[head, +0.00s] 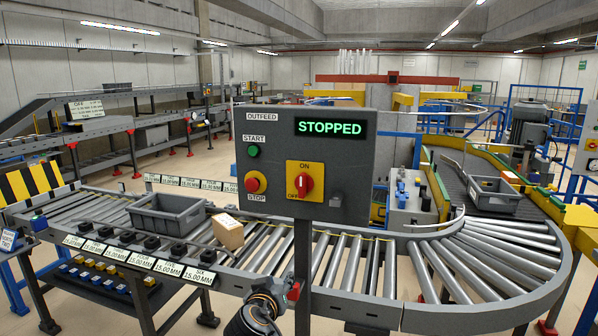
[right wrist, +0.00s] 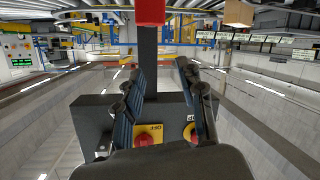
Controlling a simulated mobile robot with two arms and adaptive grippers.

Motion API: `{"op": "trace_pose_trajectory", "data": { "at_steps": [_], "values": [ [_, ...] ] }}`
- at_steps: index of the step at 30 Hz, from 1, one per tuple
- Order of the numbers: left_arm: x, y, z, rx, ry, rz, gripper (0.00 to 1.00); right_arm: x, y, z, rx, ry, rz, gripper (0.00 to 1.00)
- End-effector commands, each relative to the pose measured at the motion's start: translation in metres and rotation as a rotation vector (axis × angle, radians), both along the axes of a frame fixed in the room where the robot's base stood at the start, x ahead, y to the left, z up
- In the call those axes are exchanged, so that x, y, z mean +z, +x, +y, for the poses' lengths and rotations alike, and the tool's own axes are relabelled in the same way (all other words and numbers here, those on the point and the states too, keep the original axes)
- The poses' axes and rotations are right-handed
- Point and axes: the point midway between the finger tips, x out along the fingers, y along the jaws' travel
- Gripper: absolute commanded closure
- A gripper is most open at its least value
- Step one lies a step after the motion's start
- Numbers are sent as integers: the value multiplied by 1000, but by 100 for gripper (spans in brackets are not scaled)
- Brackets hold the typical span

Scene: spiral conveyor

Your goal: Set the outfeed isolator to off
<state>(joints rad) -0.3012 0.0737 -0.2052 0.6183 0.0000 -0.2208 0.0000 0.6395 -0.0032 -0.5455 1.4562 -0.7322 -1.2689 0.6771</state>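The outfeed panel (head: 350,215) is a grey box on a post, and its screen reads STOPPED in green. The isolator (head: 305,184) is a red rotary knob on a yellow plate, with ON marked above and OFF at lower left; its handle looks upright, towards ON. My right gripper (head: 270,295) is low in front of the panel's post, below and left of the isolator, touching no control. In the right wrist view, which looks upside down, its fingers (right wrist: 160,72) are apart and empty; the isolator (right wrist: 147,138) shows partly behind them. My left gripper is not in view.
Left of the isolator are a green start button (head: 253,151) and a red stop button (head: 254,183) on yellow. A roller conveyor (head: 430,262) runs behind, carrying a grey tote (head: 168,212) and a cardboard box (head: 228,230). A red part (head: 293,291) sits at the post.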

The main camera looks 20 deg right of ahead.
Motion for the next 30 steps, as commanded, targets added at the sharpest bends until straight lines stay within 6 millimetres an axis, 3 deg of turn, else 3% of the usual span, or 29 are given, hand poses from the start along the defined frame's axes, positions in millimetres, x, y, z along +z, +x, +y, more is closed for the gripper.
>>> {"op": "trace_pose_trajectory", "data": {
  "at_steps": [1, 3, 6, 9, 12, 16, 30],
  "values": [
    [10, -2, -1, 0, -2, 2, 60, 62, -2, 3, -33, 17, -96, 61],
    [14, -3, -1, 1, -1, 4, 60, 119, -10, 4, -79, 45, -201, 61],
    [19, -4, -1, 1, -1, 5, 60, 177, -25, 4, -130, 84, -316, 61],
    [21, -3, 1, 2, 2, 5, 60, 208, -36, 4, -158, 110, -383, 61],
    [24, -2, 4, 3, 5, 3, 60, 220, -37, 1, -172, 120, -408, 61],
    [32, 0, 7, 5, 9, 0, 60, 223, -25, -9, -174, 117, -410, 61],
    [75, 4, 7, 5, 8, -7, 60, 223, 54, -62, -173, 118, -406, 61]
  ]
}}
